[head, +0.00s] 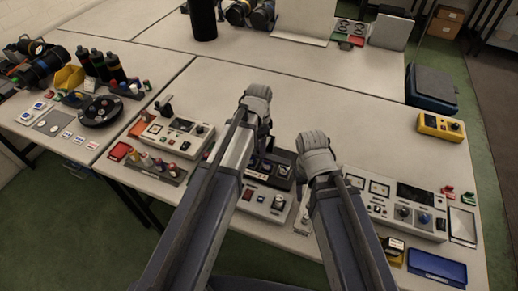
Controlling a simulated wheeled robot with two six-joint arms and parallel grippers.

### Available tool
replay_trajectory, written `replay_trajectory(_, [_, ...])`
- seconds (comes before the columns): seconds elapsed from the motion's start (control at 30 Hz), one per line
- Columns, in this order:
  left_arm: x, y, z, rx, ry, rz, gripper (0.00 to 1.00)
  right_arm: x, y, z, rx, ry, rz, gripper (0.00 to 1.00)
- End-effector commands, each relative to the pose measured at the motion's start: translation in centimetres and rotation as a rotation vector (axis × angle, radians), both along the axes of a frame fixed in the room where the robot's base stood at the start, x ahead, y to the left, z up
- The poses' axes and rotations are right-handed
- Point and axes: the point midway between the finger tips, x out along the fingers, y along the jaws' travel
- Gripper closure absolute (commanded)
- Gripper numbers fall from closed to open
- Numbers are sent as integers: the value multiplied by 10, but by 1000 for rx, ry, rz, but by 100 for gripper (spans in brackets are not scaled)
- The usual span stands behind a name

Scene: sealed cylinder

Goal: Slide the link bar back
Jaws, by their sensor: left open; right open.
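I cannot pick out a link bar for certain in the head view. My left gripper (257,100) is over the middle of the bench, just beyond a grey console (265,203) with knobs and a red switch. My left arm covers part of that console. My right gripper (318,152) is to the right of the console's far edge, above the bench. Both grippers are open, and nothing shows held in either. Their fingertips are seen from behind and partly hidden. A small pale block (303,218) stands beside the console, partly behind my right arm.
A metered console (400,205) stands at the right, and another console (178,135) at the left.

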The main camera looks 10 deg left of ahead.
Motion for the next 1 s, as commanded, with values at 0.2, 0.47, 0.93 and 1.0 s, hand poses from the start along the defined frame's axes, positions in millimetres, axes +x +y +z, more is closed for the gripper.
replay_trajectory(0.2, [0,0,1,0,0,0,45,0,0,1,0,0,0,50])
replay_trajectory(0.47, [0,0,1,0,0,0,74,0,0,1,0,0,0,50])
replay_trajectory(0.93, [0,0,1,0,0,0,100,0,0,1,0,0,0,50])
replay_trajectory(1.0, [0,0,1,0,0,0,100,0,0,1,0,0,0,50])
